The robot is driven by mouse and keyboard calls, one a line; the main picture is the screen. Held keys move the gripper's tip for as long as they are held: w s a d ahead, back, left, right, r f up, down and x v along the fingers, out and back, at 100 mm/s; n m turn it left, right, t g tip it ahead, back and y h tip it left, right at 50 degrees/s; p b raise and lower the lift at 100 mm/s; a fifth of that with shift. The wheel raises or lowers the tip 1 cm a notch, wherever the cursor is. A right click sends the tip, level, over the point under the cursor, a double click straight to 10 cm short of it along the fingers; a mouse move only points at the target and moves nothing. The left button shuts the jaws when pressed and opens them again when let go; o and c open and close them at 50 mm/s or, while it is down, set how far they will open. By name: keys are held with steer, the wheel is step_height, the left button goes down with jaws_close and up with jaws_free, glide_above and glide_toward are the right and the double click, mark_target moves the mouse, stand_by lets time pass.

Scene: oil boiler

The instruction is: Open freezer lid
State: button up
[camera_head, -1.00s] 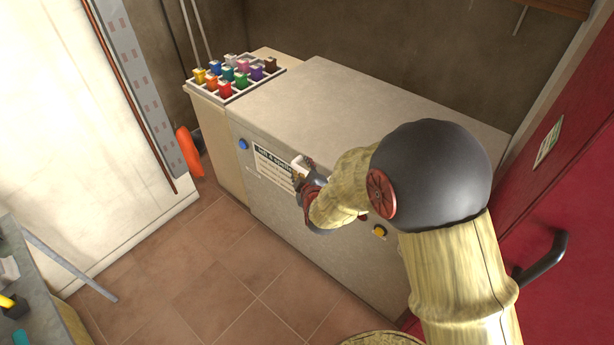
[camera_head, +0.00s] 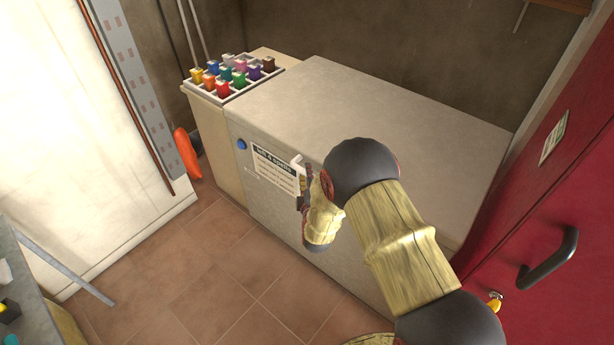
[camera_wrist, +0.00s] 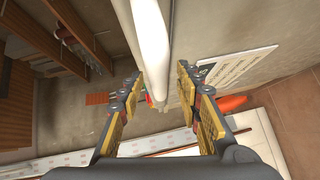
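The freezer is a grey chest (camera_head: 285,225) with its flat lid (camera_head: 340,105) lying closed on top. A white handle (camera_head: 298,162) sits at the front edge of the lid, above a printed sign (camera_head: 273,168). My gripper (camera_head: 303,180) is at this handle and partly hidden by my own wrist in the head view. In the wrist view my gripper (camera_wrist: 158,104) is open, with the white handle (camera_wrist: 151,45) running between its two fingers. Gaps show on both sides of the handle.
A white tray (camera_head: 222,100) of several coloured blocks stands left of the lid. A red door with a black handle (camera_head: 548,262) is at the right. An orange object (camera_head: 187,153) hangs at the left. The tiled floor (camera_head: 190,265) in front is clear.

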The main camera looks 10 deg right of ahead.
steer(key=shift+w+d, duration=0.1)
steer(key=shift+w, duration=0.4)
jaws_close()
stand_by(0.7)
